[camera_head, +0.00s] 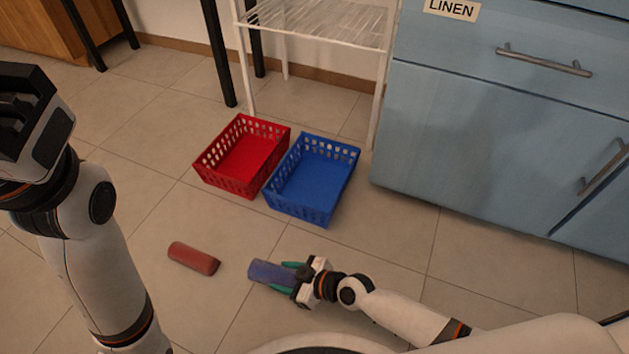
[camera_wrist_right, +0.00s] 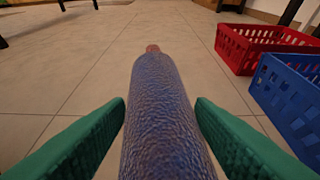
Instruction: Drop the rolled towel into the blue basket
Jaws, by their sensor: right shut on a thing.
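A blue rolled towel (camera_head: 271,273) is between the green fingers of my right gripper (camera_head: 290,274), which is shut on it. The towel also fills the middle of the right wrist view (camera_wrist_right: 160,115), pointing away from the gripper. I cannot tell whether it touches the floor. The empty blue basket (camera_head: 312,178) stands on the floor beyond the towel, up and to the right; its side shows at the right edge of the wrist view (camera_wrist_right: 288,100). My left gripper (camera_head: 22,110) is at the left edge, away from the towel; its finger opening is unclear.
A red rolled towel (camera_head: 194,258) lies on the floor left of the blue one. An empty red basket (camera_head: 241,155) stands beside the blue basket. Behind are a white wire rack (camera_head: 318,22) and a blue cabinet (camera_head: 480,130) at right. The tiled floor between towels and baskets is clear.

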